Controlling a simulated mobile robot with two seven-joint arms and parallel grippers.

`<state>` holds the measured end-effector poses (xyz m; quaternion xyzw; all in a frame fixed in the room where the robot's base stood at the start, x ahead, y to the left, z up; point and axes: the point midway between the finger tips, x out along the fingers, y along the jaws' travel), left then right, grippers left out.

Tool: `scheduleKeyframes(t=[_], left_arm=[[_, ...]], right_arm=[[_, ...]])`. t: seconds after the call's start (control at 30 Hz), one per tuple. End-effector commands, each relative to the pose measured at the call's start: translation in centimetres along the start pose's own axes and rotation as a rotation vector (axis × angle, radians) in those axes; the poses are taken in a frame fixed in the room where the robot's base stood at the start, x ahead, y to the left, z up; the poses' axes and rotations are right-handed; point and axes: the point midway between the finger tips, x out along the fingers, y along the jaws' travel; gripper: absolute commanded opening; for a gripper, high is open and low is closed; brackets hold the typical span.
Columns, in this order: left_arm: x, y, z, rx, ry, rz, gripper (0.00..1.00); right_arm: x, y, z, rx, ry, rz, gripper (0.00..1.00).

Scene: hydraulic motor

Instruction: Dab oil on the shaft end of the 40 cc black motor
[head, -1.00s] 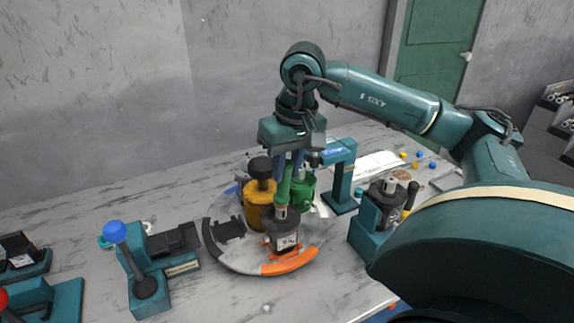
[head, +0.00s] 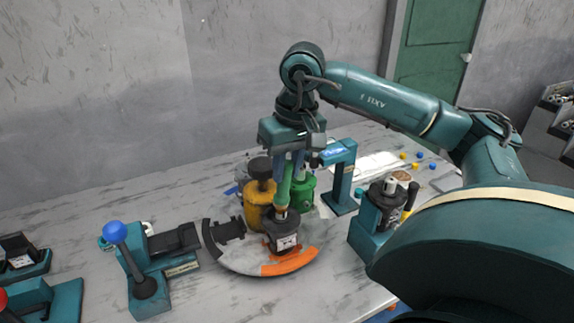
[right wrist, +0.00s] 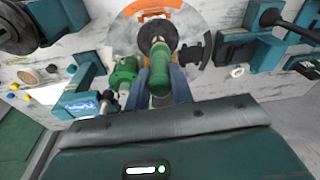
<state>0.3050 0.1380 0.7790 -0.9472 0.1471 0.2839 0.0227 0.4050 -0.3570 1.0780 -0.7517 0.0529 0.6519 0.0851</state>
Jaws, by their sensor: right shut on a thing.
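The black motor (head: 284,226) stands upright on the round turntable with a white label on its front; the label is too small to read. My right gripper (head: 288,172) is shut on a green oil dabber (head: 284,190), held nearly upright above the motor. Its orange-brown tip is at the top of the motor's shaft and appears to touch it. The right wrist view also shows the dabber (right wrist: 160,78) between the fingers, with the black motor (right wrist: 150,36) beyond it. My left gripper is not in view.
A yellow motor (head: 258,208) and a green motor (head: 303,190) stand close behind on the turntable (head: 237,258), which has an orange arc. A teal arch stand (head: 340,180) and another dark motor on a teal block (head: 370,235) are right. A blue-knobbed lever fixture (head: 150,285) is left.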

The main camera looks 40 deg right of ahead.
Motion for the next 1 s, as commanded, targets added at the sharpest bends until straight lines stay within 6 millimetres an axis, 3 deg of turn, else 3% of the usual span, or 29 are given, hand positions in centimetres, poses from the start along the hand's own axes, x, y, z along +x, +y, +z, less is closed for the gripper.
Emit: scheduleKeyframes(t=[0.8, 1.0], left_arm=[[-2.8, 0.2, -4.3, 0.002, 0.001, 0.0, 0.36], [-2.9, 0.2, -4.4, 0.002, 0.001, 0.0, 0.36]], right_arm=[[-6.6, -0.4, -0.9, 0.0, 0.003, -0.002, 0.0], [-6.9, -0.4, -1.0, 0.0, 0.002, -0.001, 0.0]])
